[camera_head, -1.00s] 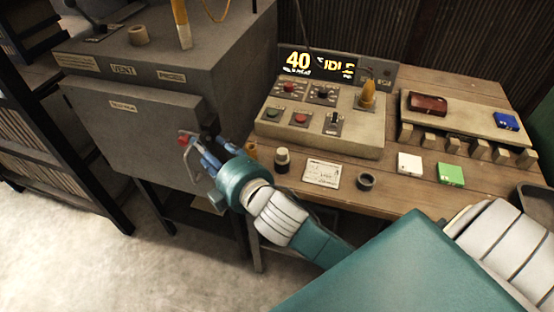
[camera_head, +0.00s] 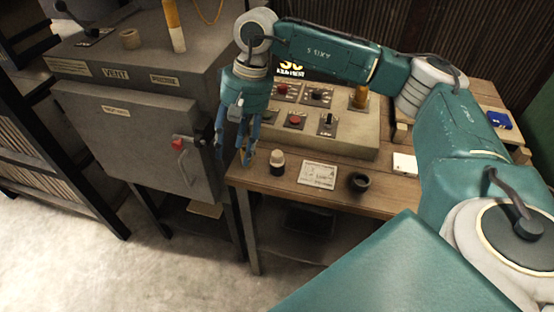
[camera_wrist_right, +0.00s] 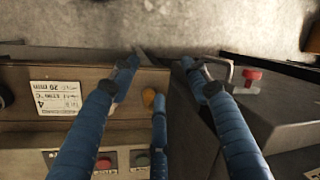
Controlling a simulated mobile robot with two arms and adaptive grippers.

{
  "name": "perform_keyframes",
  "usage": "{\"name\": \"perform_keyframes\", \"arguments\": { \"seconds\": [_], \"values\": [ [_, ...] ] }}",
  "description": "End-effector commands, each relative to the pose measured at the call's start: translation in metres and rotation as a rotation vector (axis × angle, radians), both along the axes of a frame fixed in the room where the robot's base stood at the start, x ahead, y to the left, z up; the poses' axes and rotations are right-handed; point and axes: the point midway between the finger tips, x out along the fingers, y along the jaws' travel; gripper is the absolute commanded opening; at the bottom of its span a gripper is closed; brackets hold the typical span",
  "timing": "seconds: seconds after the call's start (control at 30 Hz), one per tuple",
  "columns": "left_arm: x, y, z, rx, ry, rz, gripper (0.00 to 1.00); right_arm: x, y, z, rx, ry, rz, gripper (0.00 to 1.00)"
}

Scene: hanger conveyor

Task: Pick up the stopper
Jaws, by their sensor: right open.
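A small orange-brown piece (camera_head: 248,157) stands at the table's left edge; it looks like the stopper, though I cannot tell for certain. It also shows in the right wrist view (camera_wrist_right: 148,97), between the spread blue fingers. My right gripper (camera_head: 234,145) is open and points down over the table's left edge, with its fingertips close to the orange-brown piece. I cannot tell whether they touch it. A dark-and-cream cylinder (camera_head: 277,162) stands just right of the piece. My left gripper is not in view.
The furnace (camera_head: 130,135), with a red knob (camera_head: 177,142) and door handle, stands close left of the table (camera_head: 265,183). The control box (camera_head: 345,140) is behind. A label card (camera_head: 318,174), a dark ring (camera_head: 359,183) and a white block (camera_head: 405,163) lie to the right.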

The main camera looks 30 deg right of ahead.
Motion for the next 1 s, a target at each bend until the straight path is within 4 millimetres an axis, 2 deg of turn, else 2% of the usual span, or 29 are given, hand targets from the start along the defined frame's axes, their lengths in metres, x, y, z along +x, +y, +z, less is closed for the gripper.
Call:
{"name": "perform_keyframes", "arguments": {
  "seconds": [0.03, 0.1, 0.2, 0.23, 0.33, 0.53, 0.7, 0.83, 1.0],
  "values": [
    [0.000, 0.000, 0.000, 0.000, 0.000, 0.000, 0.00, 0.003, -0.036, 0.010, -0.095, -0.008, 0.016, 0.46],
    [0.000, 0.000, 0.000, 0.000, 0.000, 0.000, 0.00, 0.001, -0.072, 0.018, -0.191, 0.001, 0.037, 0.46],
    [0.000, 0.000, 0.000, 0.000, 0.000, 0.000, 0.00, -0.002, -0.101, 0.026, -0.268, 0.016, 0.053, 0.46],
    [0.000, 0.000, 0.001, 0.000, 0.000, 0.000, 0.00, -0.003, -0.106, 0.026, -0.279, 0.019, 0.055, 0.46],
    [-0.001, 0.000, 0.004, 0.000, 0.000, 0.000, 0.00, -0.005, -0.112, 0.017, -0.295, 0.027, 0.059, 0.46],
    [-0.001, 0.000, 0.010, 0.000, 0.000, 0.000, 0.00, -0.005, -0.111, -0.014, -0.292, 0.025, 0.059, 0.46],
    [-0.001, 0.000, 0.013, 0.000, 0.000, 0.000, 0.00, -0.005, -0.111, -0.028, -0.290, 0.025, 0.060, 0.46],
    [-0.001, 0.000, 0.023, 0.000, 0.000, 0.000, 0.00, -0.006, -0.112, -0.040, -0.291, 0.027, 0.059, 0.46],
    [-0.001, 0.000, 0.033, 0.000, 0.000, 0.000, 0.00, -0.006, -0.112, -0.067, -0.289, 0.027, 0.059, 0.46]
  ]
}}
